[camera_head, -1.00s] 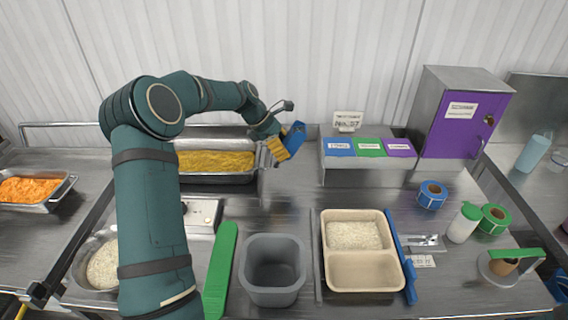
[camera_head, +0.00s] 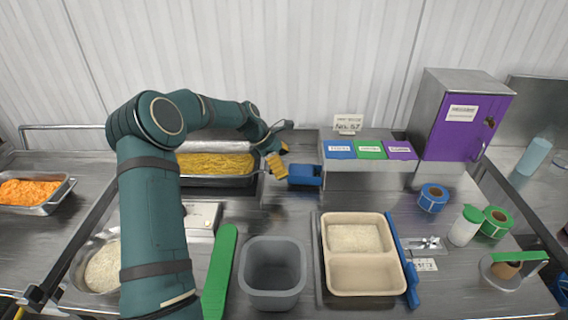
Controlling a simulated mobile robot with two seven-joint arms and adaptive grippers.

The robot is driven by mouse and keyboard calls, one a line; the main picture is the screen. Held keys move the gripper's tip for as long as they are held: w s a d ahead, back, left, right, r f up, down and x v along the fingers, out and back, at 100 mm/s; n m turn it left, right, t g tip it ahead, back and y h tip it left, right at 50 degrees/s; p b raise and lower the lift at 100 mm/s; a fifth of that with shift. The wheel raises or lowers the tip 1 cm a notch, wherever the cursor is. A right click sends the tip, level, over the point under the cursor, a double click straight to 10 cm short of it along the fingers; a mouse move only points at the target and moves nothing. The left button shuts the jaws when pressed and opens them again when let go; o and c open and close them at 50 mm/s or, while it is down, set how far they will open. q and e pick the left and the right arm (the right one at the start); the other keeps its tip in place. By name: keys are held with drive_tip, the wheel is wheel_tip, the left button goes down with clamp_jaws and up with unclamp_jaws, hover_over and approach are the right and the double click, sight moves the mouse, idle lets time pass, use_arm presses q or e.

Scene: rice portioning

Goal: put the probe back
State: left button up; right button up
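My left gripper (camera_head: 277,165) is over the back middle of the counter, its yellow fingers pointing down and right. A blue open-topped scoop (camera_head: 305,176) sits at the fingertips, roughly level, beside the grey three-lid dispenser (camera_head: 365,171). The fingers appear shut on its left end; the grip is partly hidden. I cannot make out a clear probe. A small metal device (camera_head: 425,243) lies right of the beige tray (camera_head: 329,258), and a flat white device (camera_head: 203,216) lies beside my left arm. My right gripper is not in view.
A steel pan of yellow food (camera_head: 262,180) stands behind the gripper's left. A grey bin (camera_head: 272,303), a green bar (camera_head: 220,270) and a blue bar (camera_head: 403,262) are in front. A purple-doored cabinet (camera_head: 472,126) stands back right. Label rolls and a bottle crowd the right.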

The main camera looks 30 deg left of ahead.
use_arm(q)
drive_tip(key=p+v, duration=0.1)
drive_tip(key=v, duration=1.1)
drive_tip(key=shift+r+p, duration=0.2)
drive_tip(key=shift+p, duration=0.1)
drive_tip(key=shift+d+f, duration=0.1)
